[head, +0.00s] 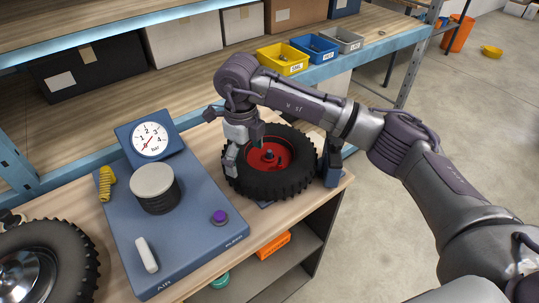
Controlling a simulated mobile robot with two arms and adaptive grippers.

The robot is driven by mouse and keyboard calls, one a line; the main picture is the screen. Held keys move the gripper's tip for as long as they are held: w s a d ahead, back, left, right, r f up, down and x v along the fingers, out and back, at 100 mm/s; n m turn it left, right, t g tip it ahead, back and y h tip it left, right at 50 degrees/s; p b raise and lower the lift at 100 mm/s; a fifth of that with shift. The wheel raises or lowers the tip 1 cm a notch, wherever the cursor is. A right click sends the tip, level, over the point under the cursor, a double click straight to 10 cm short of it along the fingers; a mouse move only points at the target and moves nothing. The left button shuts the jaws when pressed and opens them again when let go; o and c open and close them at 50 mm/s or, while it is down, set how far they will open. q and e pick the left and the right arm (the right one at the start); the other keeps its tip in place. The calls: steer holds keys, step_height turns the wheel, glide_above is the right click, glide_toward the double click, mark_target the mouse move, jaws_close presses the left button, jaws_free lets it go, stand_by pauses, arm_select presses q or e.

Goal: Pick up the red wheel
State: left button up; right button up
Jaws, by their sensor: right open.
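The red wheel (284,157), a red hub in a thick black knobbly tyre, lies near the right end of the wooden workbench. My right gripper (236,158) reaches in from the right, with its wrist above the wheel's left side. A grey finger points down at the tyre's left edge and hides part of it. The gripper is open; I cannot tell whether the finger touches the tyre. The other finger is not clearly visible. My left gripper is not in view.
A blue air station (190,225) with a pressure gauge (150,139) stands left of the wheel. A blue-grey upright block (333,163) stands close at the wheel's right. Another black tyre (70,245) lies front left. Yellow (283,59), blue and grey bins sit on the shelf behind.

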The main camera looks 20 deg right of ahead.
mark_target(250, 173)
steer(key=shift+s+d+f+p, duration=0.1)
steer(key=shift+f+p, duration=0.2)
steer(key=f, duration=0.1)
steer(key=f+p, duration=0.2)
steer(key=shift+s+d+f, duration=0.2)
steer(key=shift+d+f, duration=0.1)
steer(key=shift+f, duration=0.55)
steer(key=shift+w, duration=0.1)
steer(key=shift+r, duration=0.1)
steer(key=c, duration=1.8)
